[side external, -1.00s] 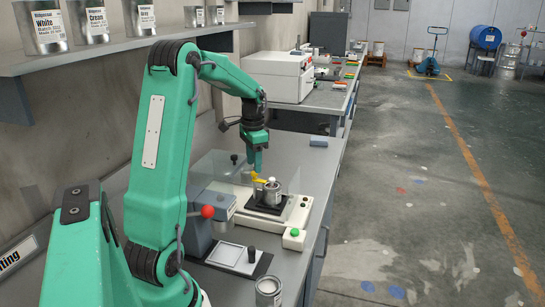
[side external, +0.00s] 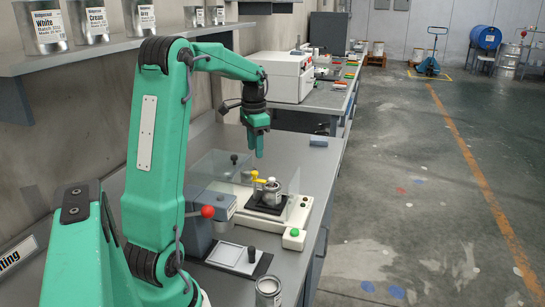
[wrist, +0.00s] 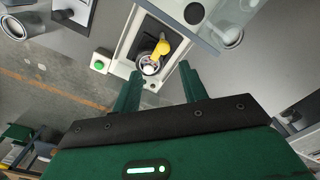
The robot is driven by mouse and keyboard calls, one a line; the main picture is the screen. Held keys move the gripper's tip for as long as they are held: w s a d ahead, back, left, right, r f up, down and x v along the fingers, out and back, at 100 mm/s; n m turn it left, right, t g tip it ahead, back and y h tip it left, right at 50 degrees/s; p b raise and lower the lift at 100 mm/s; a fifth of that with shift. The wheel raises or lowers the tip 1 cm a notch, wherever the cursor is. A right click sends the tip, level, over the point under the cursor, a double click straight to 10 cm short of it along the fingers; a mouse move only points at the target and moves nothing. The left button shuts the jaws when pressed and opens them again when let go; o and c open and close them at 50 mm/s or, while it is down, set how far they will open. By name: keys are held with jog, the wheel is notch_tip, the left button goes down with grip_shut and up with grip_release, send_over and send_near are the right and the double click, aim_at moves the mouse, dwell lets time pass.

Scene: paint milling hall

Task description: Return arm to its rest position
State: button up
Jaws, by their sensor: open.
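My gripper (side external: 256,143) is open and empty. It is raised above the bench, above and behind the small metal can in the side view. In the wrist view its two green fingers (wrist: 160,88) stand apart, with nothing between them. The can (side external: 272,194) stands upright on a black plate on a white instrument (side external: 301,213). A yellow piece (side external: 256,180) and a white round piece show at the can's top. In the wrist view the can (wrist: 150,66) lies just beyond the fingertips, with the yellow piece (wrist: 161,49) over it.
Clear panels (side external: 215,172) stand around the instrument. A red-knobbed lever (side external: 208,212) and an open can (side external: 268,288) are nearer the camera. A white box-shaped machine (side external: 283,76) stands farther along the bench. A shelf (side external: 100,58) with paint cans runs along the wall.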

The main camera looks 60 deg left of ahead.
jog(key=d+r+t, duration=0.1)
jog(key=d+r, duration=0.3)
jog(key=d, duration=0.6)
jog(key=s+d+t, duration=0.2)
jog(key=s+d, duration=0.3)
jog(key=d, duration=0.5)
jog(key=s+d+t, duration=0.2)
jog(key=s+d, duration=0.3)
jog(key=d, duration=0.5)
jog(key=shift+s+f, duration=0.3)
jog(key=shift+f, duration=0.1)
